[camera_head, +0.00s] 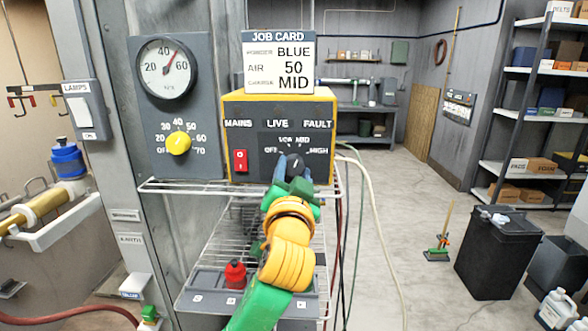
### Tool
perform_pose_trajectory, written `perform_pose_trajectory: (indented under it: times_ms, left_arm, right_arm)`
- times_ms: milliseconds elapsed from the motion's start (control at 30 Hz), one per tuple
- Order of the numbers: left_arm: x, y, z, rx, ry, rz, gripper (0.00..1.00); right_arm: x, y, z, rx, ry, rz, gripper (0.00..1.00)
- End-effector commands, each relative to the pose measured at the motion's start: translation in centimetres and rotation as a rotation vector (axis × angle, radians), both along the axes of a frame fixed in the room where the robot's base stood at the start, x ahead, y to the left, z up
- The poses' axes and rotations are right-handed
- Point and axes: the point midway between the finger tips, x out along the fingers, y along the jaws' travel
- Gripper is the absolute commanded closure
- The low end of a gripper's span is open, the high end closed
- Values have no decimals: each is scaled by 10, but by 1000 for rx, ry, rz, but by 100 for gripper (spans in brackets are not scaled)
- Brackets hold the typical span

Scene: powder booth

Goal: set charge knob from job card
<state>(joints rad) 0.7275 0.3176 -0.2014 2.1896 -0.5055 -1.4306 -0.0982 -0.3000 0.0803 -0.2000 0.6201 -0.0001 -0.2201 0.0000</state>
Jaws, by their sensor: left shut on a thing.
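The job card (279,62) stands on top of the yellow control box (328,97) and reads powder BLUE, air 50, charge MID. The box's dark front carries the black charge knob (296,161), with OFF, LOW, MID and HIGH marked around it. My left gripper (293,170) reaches up from below and is shut on the charge knob, partly covering it. A small light mark shows on the knob's upper part, but its exact setting is too small to tell. My right gripper is not in view.
A red mains switch (240,160) sits left of the knob. The left panel has a round gauge (166,68) and a yellow knob (178,143). Cables hang at the right.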

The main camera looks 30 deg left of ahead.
Motion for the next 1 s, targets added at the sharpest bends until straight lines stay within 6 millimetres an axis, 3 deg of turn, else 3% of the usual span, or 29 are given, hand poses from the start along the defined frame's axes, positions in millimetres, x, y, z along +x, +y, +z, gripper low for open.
perform_pose_trajectory:
  times_ms: [667,700,767,1000]
  left_arm:
    - [-1,0,3,46,19,1,100]
    - [-1,0,3,46,19,1,39]
    - [-1,0,2,45,20,1,23]
    - [0,0,1,44,22,0,19]
  right_arm:
    - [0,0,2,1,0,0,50]
    - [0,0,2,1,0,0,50]
    - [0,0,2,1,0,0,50]
    - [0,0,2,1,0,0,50]
